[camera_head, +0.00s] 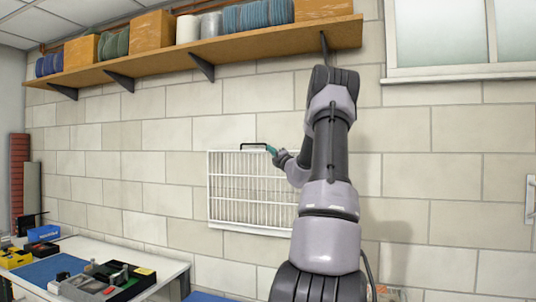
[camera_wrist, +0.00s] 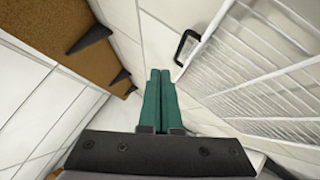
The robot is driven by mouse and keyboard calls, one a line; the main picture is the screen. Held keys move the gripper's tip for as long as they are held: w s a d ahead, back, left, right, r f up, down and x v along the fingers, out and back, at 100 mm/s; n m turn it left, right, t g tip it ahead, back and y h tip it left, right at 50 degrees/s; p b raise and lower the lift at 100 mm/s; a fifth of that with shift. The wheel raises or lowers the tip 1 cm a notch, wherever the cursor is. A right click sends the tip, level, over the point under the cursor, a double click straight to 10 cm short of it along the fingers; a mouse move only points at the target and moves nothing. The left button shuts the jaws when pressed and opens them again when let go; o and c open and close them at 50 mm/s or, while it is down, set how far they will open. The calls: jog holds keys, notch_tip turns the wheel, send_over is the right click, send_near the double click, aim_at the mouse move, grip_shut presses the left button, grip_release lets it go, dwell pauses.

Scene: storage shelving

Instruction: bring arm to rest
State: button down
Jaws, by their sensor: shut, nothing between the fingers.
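My arm rises in front of the block wall in the head view, bends at the top and comes back down to my gripper (camera_head: 271,149). The gripper is by the top edge of a white wire rack (camera_head: 228,190) on the wall, near a black handle-like bracket. In the wrist view my gripper (camera_wrist: 160,72) shows two green fingers side by side, closed together with nothing between them. The black bracket (camera_wrist: 187,46) lies just right of the fingertips there. Whether the fingers touch it I cannot tell.
A wooden shelf (camera_head: 230,50) with boxes and rolls runs along the wall above, on black brackets, close to my raised arm. A white table (camera_head: 168,268) with trays and tools stands at the lower left. A window (camera_head: 450,35) is at the upper right; the wall below it is mostly clear.

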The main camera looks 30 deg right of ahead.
jog(key=s+a+r+n+g+y, duration=0.2)
jog(key=a+n+g+y, duration=0.2)
jog(key=a+n+y, duration=0.95)
jog(key=s+a+f+n+g+h, duration=0.1)
jog(key=s+a+n+g, duration=0.25)
jog(key=a, duration=0.65)
jog(key=s+a+f+n+g+h, duration=0.1)
jog(key=s+a+n+g+h, duration=0.3)
jog(key=a, duration=0.7)
jog(key=s+a+f+n+g, duration=0.2)
jog(key=s+a+n, duration=0.2)
jog(key=s+n, duration=0.3)
jog(key=s+a+f+n+g, duration=0.2)
jog(key=s+a+n, duration=0.15)
jog(key=s, duration=0.45)
jog(key=s+d+f+n+h, duration=0.2)
jog(key=s+n+h, duration=0.1)
jog(key=s+n, duration=0.4)
jog(key=s+d+f+n+h, duration=0.2)
jog(key=s+d+n+h, duration=0.1)
jog(key=s+n, duration=0.3)
jog(key=shift+s+f+n, duration=0.3)
jog(key=shift+s+n, duration=0.05)
jog(key=shift+s, duration=0.9)
